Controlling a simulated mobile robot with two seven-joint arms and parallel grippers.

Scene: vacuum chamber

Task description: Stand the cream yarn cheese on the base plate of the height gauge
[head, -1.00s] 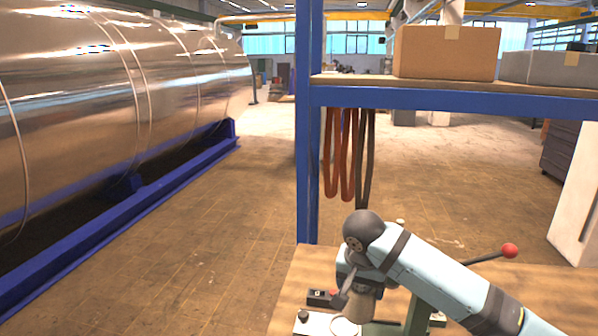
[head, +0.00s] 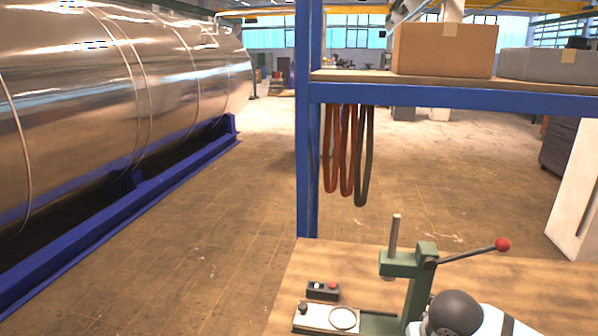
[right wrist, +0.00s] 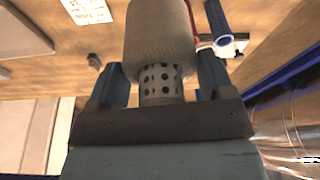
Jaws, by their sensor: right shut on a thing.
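In the right wrist view my right gripper (right wrist: 160,88) is shut on the perforated tube of the cream yarn cheese (right wrist: 160,35). The wound yarn body extends beyond the fingers, toward the top of the picture. In the head view the green height gauge (head: 424,260) stands on the wooden table, with a lever ending in a red knob. Its pale base plate (head: 314,316), with a ring on it, lies bare at the front left of the gauge. The cheese and my right fingers are not visible in the head view. My left gripper is in neither current view.
A small dark box with buttons (head: 323,291) lies behind the base plate. A blue shelf post (head: 307,130) and a shelf with a cardboard box (head: 445,50) rise behind the table. In the right wrist view a blue cylinder (right wrist: 218,20) shows at upper right.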

